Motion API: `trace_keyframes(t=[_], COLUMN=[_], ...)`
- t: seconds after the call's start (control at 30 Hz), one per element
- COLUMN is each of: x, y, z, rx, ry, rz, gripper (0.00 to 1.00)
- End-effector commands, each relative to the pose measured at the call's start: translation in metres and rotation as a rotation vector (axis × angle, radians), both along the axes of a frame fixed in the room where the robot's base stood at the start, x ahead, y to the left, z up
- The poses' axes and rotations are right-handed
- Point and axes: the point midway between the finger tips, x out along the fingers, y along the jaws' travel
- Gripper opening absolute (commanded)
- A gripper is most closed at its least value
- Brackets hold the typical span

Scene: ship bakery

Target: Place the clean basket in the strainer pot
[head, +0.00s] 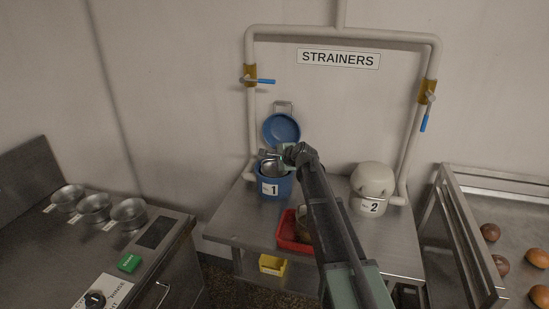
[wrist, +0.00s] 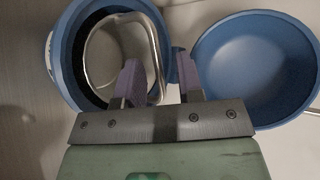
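The strainer pot marked 1 (head: 274,191) is blue and stands open on the steel bench. Its round blue lid (head: 281,129) is tipped up behind it; in the wrist view the lid (wrist: 252,65) lies to the right of the pot (wrist: 68,50). The basket (wrist: 112,50) shows as a shiny metal rim or hoop within the pot's mouth; how deep it sits is hard to tell. My gripper (wrist: 161,85) is over the pot's edge, its two fingers apart, with the hoop's right side between them and gaps visible. In the head view my gripper (head: 279,155) partly hides the pot's mouth.
A cream pot marked 2 (head: 371,190) stands closed at right. A red tray (head: 288,234) lies in front of pot 1, holding something my arm partly hides. A yellow bin (head: 272,265) is below. White pipes with blue-handled valves (head: 265,81) frame the bench. Metal bowls (head: 129,211) stand left.

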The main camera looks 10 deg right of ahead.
Motion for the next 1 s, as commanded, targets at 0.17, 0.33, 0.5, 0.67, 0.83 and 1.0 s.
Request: trace_keyframes(t=[0.17,0.33,0.5,0.67,0.83,1.0], x=[-0.041,-0.072,-0.079,-0.079,-0.079,-0.079], y=[-0.016,-0.03,-0.035,-0.034,-0.034,-0.034], z=[0.033,0.052,0.053,0.052,0.052,0.052], rx=[0.001,0.001,0.001,0.001,0.001,0.001], ry=[0.0,0.0,-0.001,-0.001,-0.001,-0.001], rz=[-0.002,-0.001,-0.001,-0.001,-0.001,-0.001], gripper=[0.34,0.34,0.34,0.34,0.34,0.34])
